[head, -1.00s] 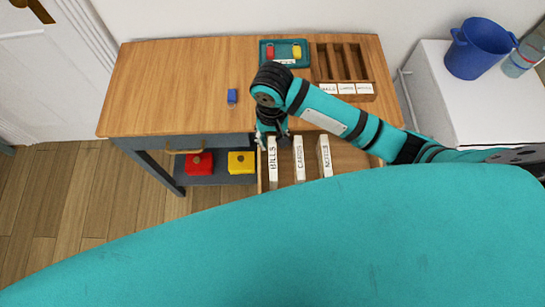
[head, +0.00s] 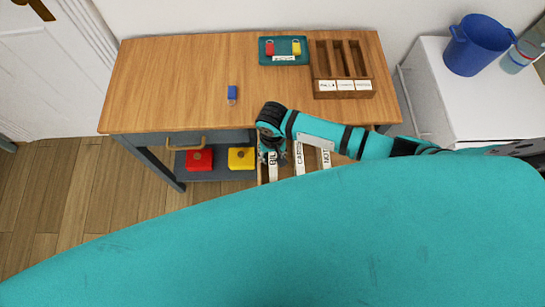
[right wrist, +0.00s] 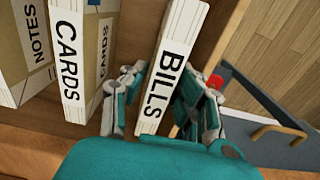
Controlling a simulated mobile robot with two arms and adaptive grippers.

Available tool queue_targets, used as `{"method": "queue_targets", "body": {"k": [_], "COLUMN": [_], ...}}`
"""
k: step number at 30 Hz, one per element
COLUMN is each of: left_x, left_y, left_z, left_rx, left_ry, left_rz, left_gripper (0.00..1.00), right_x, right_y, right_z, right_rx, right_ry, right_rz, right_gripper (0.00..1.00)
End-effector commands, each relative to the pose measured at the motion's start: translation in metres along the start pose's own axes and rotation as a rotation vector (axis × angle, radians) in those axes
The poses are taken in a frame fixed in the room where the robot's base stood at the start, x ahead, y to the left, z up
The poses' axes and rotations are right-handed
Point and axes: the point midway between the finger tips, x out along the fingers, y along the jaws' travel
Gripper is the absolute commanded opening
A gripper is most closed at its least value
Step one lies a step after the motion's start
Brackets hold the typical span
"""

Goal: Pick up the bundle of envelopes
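Three upright bundles of envelopes with white label strips stand in the open drawer: BILLS (right wrist: 170,62), CARDS (right wrist: 68,62) and NOTES (right wrist: 36,32). In the head view, BILLS (head: 272,172) is the leftmost and is partly covered by my right gripper (head: 271,156). In the right wrist view, the fingers of my right gripper (right wrist: 160,95) lie on either side of the BILLS bundle, very close to it. Whether they press on it is unclear. The bundle still stands upright in the drawer. My left gripper is out of view.
Red (head: 199,160) and yellow (head: 241,158) boxes sit on the lower shelf. A blue bucket (head: 474,46) stands at right.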

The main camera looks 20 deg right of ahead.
Motion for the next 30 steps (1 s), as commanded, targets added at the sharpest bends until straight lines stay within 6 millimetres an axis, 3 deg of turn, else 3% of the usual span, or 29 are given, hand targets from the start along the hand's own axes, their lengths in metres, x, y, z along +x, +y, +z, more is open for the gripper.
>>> {"method": "queue_targets", "body": {"k": [6,13,24,30], "left_x": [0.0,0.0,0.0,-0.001], "left_y": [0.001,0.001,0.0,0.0], "left_z": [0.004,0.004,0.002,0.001], "left_rx": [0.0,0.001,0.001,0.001], "left_ry": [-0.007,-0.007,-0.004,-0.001], "left_rz": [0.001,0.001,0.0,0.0], "left_gripper": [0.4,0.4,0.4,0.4], "right_x": [0.001,0.001,-0.001,-0.017], "right_y": [0.0,0.0,0.0,-0.001], "right_z": [0.0,0.0,-0.001,-0.001], "right_rx": [0.0,0.0,0.001,0.001], "right_ry": [0.0,0.0,0.001,0.001], "right_rz": [0.0,0.0,-0.001,-0.003], "right_gripper": [0.29,0.0,0.0,0.0]}}
